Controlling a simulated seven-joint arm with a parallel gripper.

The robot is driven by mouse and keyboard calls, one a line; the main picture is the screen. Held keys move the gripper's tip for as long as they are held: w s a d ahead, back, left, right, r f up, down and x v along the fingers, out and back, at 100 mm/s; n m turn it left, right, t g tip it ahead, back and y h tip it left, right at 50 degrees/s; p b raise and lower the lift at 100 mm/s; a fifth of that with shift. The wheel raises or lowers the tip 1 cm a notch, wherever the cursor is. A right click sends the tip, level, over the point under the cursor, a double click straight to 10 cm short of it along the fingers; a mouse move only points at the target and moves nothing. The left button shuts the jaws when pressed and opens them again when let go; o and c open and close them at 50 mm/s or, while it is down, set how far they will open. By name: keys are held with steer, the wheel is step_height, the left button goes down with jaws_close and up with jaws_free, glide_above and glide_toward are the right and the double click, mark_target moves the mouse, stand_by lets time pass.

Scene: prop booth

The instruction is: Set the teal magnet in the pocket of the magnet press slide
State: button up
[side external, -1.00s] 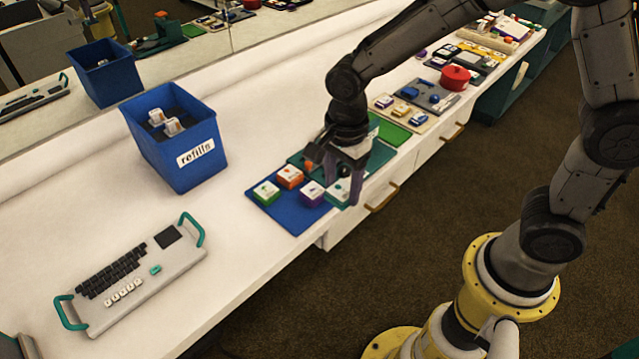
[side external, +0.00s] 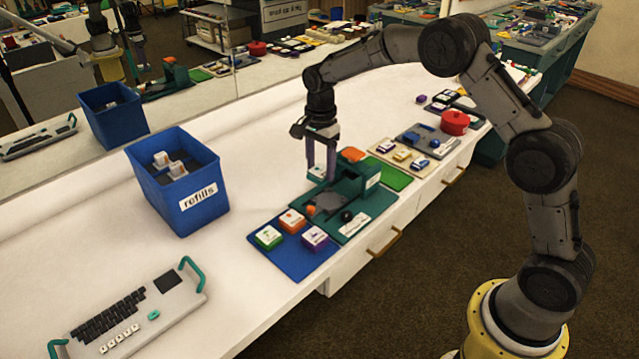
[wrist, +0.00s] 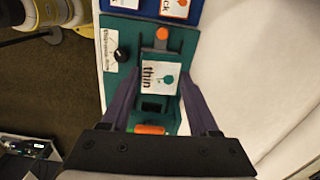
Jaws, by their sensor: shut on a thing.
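My gripper (side external: 320,175) is shut on the teal magnet (side external: 315,172), above the far side of the magnet press. In the wrist view, the magnet's white top (wrist: 160,79) reads "thin" and has a teal dot. The magnet press (side external: 372,185) is a teal block on a teal base with an orange part on top. Its grey slide (side external: 325,204) has an orange knob (side external: 310,210) at the near-left end. The magnet looks raised above the press and apart from the slide. In the wrist view the magnet covers part of the slide, and I cannot make out the pocket.
A blue mat (side external: 283,265) holds green, orange and purple magnets in front of the press. A black dial (side external: 346,216) sits on the base. A blue "refills" bin (side external: 190,195) stands left. A green mat (side external: 395,176) and parts boards lie right. White table between bin and press is clear.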

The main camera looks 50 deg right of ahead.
steer(key=shift+m, duration=0.4)
steer(key=shift+d+f, duration=0.5)
steer(key=shift+f, duration=1)
steer(key=shift+d+f, duration=0.55)
steer(key=shift+f, duration=0.95)
steer(key=shift+d+f, duration=0.5)
steer(key=shift+f, duration=1)
steer(key=o, duration=1.4)
steer(key=shift+r, duration=0.15)
step_height(320, 180, up, 14)
steer(key=shift+f, duration=0.2)
